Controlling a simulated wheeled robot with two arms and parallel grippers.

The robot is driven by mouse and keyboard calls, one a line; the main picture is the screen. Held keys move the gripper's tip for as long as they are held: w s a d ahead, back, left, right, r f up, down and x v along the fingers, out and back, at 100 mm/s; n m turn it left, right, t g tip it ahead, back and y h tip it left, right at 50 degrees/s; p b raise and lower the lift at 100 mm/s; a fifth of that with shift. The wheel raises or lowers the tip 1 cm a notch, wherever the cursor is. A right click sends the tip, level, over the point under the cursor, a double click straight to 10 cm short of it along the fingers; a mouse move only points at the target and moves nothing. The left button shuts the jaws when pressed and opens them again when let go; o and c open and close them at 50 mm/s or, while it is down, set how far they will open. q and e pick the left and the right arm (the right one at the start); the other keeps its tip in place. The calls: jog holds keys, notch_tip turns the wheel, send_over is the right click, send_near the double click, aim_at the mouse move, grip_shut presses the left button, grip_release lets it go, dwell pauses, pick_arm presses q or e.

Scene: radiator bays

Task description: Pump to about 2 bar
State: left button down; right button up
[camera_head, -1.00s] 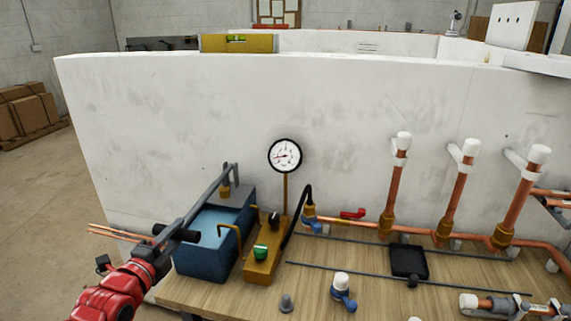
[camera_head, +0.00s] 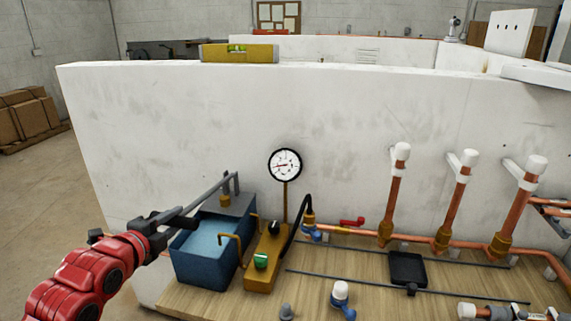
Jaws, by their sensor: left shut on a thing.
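The test pump has an open blue tank (camera_head: 205,265) with water in it, standing at the left end of the wooden bench. Its grey lever (camera_head: 211,190) slants from the pivot at the tank's back down to the left. My left gripper (camera_head: 167,222) is shut on the lever's dark grip, left of the tank. The round white gauge (camera_head: 285,165) stands on a brass stem. Its red needle points roughly left; its figures are too small to read. A yellow-brown valve block (camera_head: 265,277) carries a green knob (camera_head: 261,261) and a black knob. My right gripper is out of view.
A black hose (camera_head: 293,235) joins the pump to copper pipework (camera_head: 365,233) with several white-capped risers. A blue valve (camera_head: 342,298), a small grey part and a black square piece lie on the bench. A white wall (camera_head: 190,120) stands close behind.

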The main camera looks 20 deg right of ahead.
pick_arm(q)
jog(key=shift+g+y, duration=0.5)
jog(key=shift+g, duration=0.2)
jog(key=r, duration=0.1)
jog(key=r+p, duration=0.1)
jog(key=r, duration=0.1)
jog(key=w+d+r, duration=0.1)
jog(key=r, duration=0.1)
jog(key=shift+r+p, duration=0.15)
jog(key=shift+p, duration=0.25)
jog(key=shift+w+r, duration=0.2)
jog(key=shift+r, duration=0.1)
